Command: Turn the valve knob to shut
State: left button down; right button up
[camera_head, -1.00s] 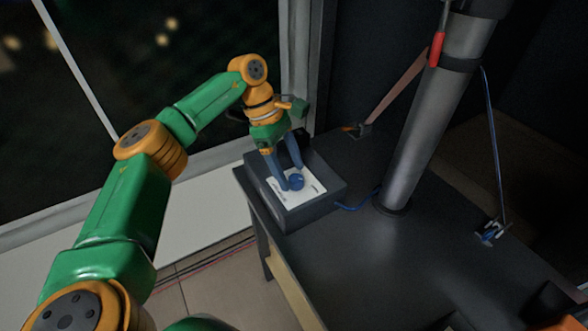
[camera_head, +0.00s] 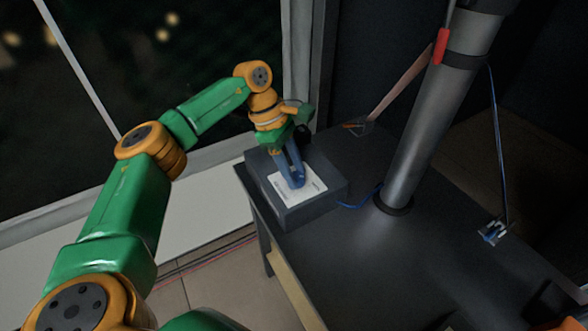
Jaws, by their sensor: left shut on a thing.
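The valve box (camera_head: 317,204) is a dark grey block at the left corner of the table, with a white label plate (camera_head: 313,189) on its top. The blue valve knob is on this plate and is now mostly hidden by my gripper's fingers. My left gripper (camera_head: 295,181) points down over the plate, its blue fingers close together and shut on the knob. The knob's angle and the label's words are too small to read. My right gripper does not show clearly.
A thick grey pole (camera_head: 430,125) with a red-handled part (camera_head: 440,46) rises from the dark table (camera_head: 400,255), right of the box. Blue cables and a brown strap (camera_head: 400,84) run near it. A window frame is behind my arm.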

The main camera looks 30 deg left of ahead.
pick_arm(q)
jog(key=n, duration=0.2)
jog(key=n+t+b, duration=0.1)
jog(key=shift+s+f+n+t, duration=0.1)
jog(key=shift+s+n+t, duration=0.05)
jog(key=shift+n+t, duration=0.2)
jog(key=n, duration=0.2)
jog(key=n+t+y+b, duration=0.1)
jog(key=n, duration=0.1)
jog(key=shift+s+d+n+t, duration=0.1)
jog(key=shift+n+t, duration=0.15)
jog(key=shift+n, duration=0.1)
jog(key=n+y+b, duration=0.1)
jog(key=n, duration=0.1)
jog(key=n+t+b, duration=0.1)
jog(key=n, duration=0.1)
jog(key=shift+s+d+y, duration=0.1)
jog(key=shift+d+y, duration=0.05)
jog(key=shift+y, duration=0.25)
jog(key=shift+d+n+y+b, duration=0.1)
jog(key=shift+n+y+b, duration=0.7)
jog(key=shift+n, duration=1.6)
jog(key=shift+c, duration=2.1)
grip_release()
jog(key=shift+r, duration=0.2)
